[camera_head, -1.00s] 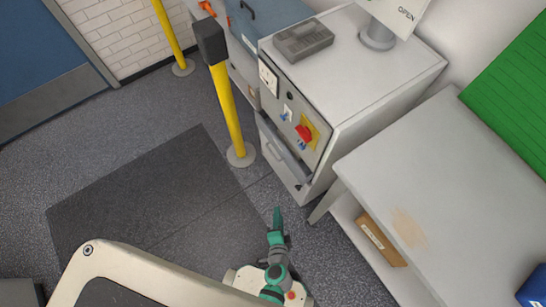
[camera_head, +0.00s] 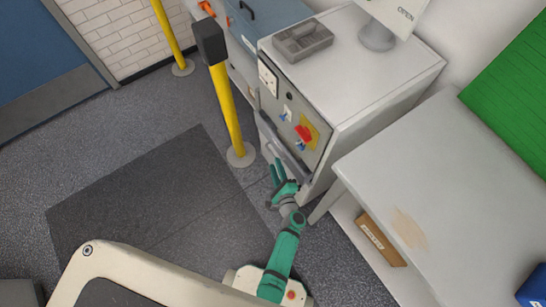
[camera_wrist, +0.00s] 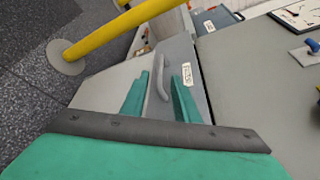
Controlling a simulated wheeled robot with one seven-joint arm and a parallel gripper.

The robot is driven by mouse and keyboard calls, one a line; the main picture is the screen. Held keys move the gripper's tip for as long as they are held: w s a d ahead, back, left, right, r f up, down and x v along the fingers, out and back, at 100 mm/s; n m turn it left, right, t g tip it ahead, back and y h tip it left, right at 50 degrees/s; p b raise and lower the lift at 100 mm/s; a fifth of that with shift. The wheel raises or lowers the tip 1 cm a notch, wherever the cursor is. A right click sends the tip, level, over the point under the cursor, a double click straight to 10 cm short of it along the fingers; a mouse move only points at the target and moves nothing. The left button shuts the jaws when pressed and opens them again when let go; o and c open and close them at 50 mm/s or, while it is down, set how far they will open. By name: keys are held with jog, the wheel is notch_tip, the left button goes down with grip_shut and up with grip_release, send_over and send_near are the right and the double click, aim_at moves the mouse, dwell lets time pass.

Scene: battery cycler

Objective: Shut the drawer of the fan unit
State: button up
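The fan unit (camera_head: 350,112) is a light grey cabinet with a dial, a red-and-yellow switch and a lower drawer (camera_head: 290,160). A dark gap along the drawer's top edge suggests it stands slightly out. In the wrist view the drawer front (camera_wrist: 183,53) is grey, with a bar handle (camera_wrist: 160,72) and a small white label. My gripper (camera_head: 275,169) is at the drawer front, low down. In the wrist view my gripper's (camera_wrist: 158,80) green fingers are apart, with the handle appearing between them. I cannot tell whether they touch it.
A yellow post (camera_head: 228,105) stands on the floor left of the unit. A grey table (camera_head: 440,190) with a lower shelf and a brown box (camera_head: 380,240) stands to the right. The dark floor mat (camera_head: 150,190) is clear.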

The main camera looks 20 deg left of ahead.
jog(key=x, duration=0.5)
jog(key=shift+w+a, duration=0.2)
jog(key=shift+w, duration=0.1)
grip_shut()
